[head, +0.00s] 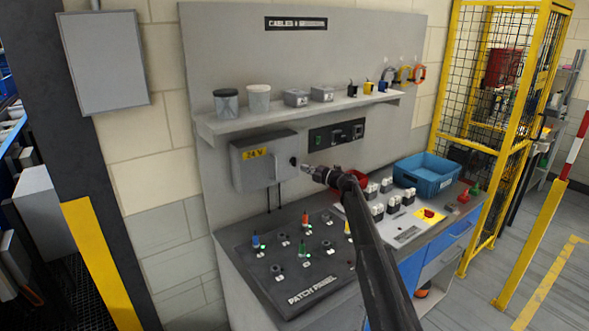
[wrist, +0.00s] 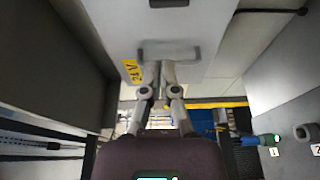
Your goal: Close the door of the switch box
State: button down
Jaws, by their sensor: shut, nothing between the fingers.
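The grey switch box (head: 265,160) with a yellow 24 V label is mounted on the backboard below the shelf in the head view. Its door (head: 262,172) looks flush with the box; a small gap cannot be ruled out. My gripper (head: 307,169) is shut and empty, just right of the door's right edge. In the wrist view the labelled grey door (wrist: 112,25) is in front of the shut fingers (wrist: 160,72). I cannot tell whether the fingertips touch it.
The shelf (head: 300,117) with cups and small boxes runs above the box. A black patch panel (head: 300,262) with several plugs lies below. A blue bin (head: 427,176) and small parts stand right on the bench. A yellow mesh fence (head: 480,110) stands further right.

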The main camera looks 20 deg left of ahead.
jog(key=shift+w+d, duration=0.15)
jog(key=shift+d, duration=0.6)
jog(key=shift+w+d, duration=0.15)
jog(key=shift+d, duration=0.55)
jog(key=shift+d, duration=0.15)
